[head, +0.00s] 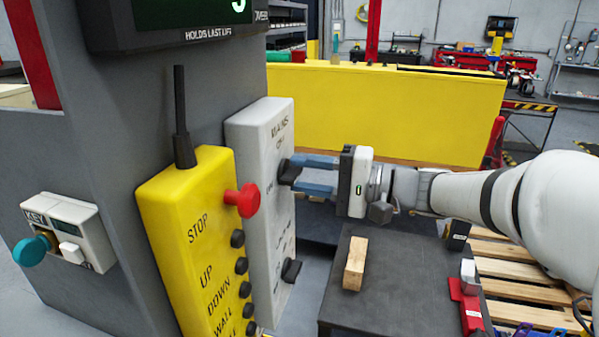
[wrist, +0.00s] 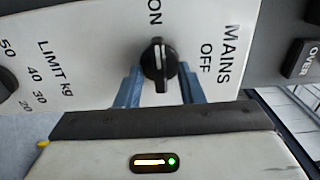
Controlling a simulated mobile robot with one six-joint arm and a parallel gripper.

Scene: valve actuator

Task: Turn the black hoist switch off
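The black switch (head: 289,172) is a rotary knob on a pale grey box (head: 262,135) marked MAINS. In the wrist view the knob (wrist: 158,65) has a white line pointing up in the picture, toward the word ON; OFF is printed to its right. My gripper (head: 304,174) reaches in from the right with two blue fingers. They are open, and in the wrist view their tips lie on either side of the knob with a small gap at each side. Whether a finger touches the knob cannot be told.
A yellow control box (head: 187,235) with a red stop button (head: 242,200) stands just left of the pale box. A lower black knob (head: 291,271) sits below the switch. A dark table (head: 390,280) with a wooden block (head: 355,264) lies under my gripper.

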